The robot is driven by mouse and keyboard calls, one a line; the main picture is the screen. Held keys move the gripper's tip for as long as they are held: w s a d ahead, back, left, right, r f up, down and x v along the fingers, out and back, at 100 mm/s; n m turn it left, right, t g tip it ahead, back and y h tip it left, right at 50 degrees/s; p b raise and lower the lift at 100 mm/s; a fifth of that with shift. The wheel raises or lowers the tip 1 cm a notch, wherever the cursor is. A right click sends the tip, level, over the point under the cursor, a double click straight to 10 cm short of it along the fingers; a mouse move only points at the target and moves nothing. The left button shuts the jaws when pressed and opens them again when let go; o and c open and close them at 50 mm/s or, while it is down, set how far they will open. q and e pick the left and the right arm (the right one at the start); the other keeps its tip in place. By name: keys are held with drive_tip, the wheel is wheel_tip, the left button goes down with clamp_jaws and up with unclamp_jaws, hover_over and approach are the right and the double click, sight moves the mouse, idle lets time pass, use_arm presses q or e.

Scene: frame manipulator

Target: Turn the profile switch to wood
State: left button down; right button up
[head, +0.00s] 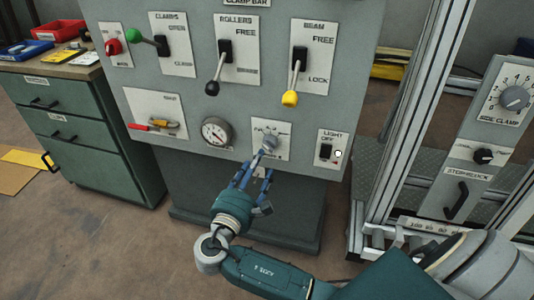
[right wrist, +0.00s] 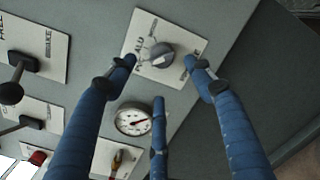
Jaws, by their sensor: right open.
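The profile switch (head: 269,141) is a grey rotary knob on a white label plate, low on the grey control panel. It also shows in the right wrist view (right wrist: 162,55), with "ALU" printed beside it; the other lettering is unclear or partly covered. My right gripper (head: 252,174) has blue fingers and is open just below and in front of the switch. In the right wrist view its fingertips (right wrist: 160,68) spread either side of the knob, with a third finger below. No grip on the knob shows. I cannot tell the knob's exact setting. My left gripper is out of view.
A gauge (head: 217,131) is left of the switch and a light switch (head: 326,152) is right of it. Clamp, roller and beam levers (head: 290,98) stick out above. A metal frame (head: 385,140) stands at the right; a green drawer cabinet (head: 80,135) stands at the left.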

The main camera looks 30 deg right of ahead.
sight(268, 148)
drive_tip(key=b+x, duration=0.1)
drive_tip(key=x, duration=0.7)
drive_tip(key=shift+w+d, duration=0.2)
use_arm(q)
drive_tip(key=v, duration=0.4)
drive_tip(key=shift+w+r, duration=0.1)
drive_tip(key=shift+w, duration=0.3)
use_arm(e)
drive_tip(key=shift+f, duration=0.1)
drive_tip(key=c, duration=1.1)
